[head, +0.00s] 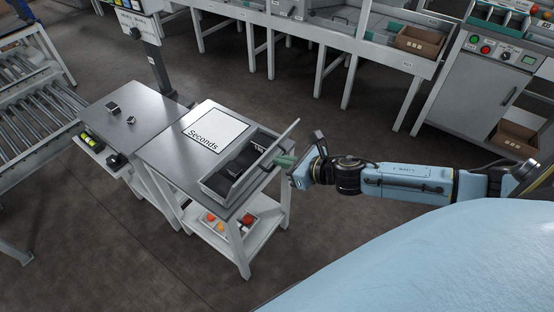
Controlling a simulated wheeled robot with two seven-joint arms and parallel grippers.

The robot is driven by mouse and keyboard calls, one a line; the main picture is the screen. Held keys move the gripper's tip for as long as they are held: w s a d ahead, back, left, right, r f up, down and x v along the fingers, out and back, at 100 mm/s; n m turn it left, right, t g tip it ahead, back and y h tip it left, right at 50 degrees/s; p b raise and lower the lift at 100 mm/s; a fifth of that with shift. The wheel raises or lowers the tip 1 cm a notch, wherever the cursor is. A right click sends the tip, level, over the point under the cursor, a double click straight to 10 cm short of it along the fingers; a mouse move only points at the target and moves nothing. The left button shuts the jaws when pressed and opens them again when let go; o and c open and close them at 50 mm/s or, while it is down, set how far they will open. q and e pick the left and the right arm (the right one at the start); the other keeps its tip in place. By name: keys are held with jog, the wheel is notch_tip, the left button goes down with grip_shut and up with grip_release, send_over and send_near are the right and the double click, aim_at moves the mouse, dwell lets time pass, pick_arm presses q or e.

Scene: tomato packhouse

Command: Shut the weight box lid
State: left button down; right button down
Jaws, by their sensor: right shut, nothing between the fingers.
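The weight box (213,188) is a grey box with a dark interior, at the right end of the grey table. Dark items lie inside it, too small to make out. Its lid (262,162) is open and stands up steeply along the box's right side. The lid partly hides the fingertips. My left gripper is not in view.
A white "Seconds" board (214,128) lies behind the box. The table (160,153) holds small dark items at left. A lower shelf (222,238) bears a tray of tomatoes. A roller conveyor (40,115) stands left, sorting benches at the back. The floor in front is clear.

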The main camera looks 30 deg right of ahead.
jog(key=shift+x, duration=1.1)
jog(key=shift+r, duration=0.1)
